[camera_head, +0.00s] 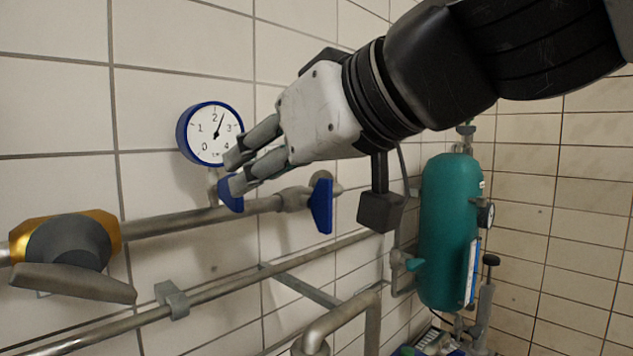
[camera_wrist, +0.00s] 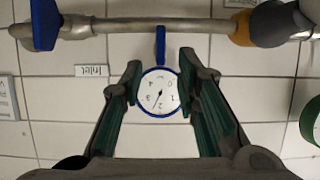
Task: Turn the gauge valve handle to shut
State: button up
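The round gauge (camera_head: 212,133), white with a blue rim, stands above the pipe on a short stem. Its blue valve handle (camera_head: 231,194) sits just below it, partly hidden by my lower finger. In the wrist view, the picture is upside down; the handle (camera_wrist: 160,44) is a narrow upright strip between the pipe and the gauge (camera_wrist: 159,92). My gripper (camera_head: 235,171) is open, with its fingertips in front of the gauge and handle. In the wrist view, the fingertips (camera_wrist: 160,72) are on either side of the handle's line, with a gap between. No contact is visible.
A second blue handle (camera_head: 320,205) sits to the right on the pipe (camera_head: 190,218). A yellow and grey valve (camera_head: 70,245) is at the left. A tiled wall is close behind.

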aim_at(238, 212)
jog(key=shift+x, duration=3.15)
jog(key=shift+f, duration=0.1)
grip_shut()
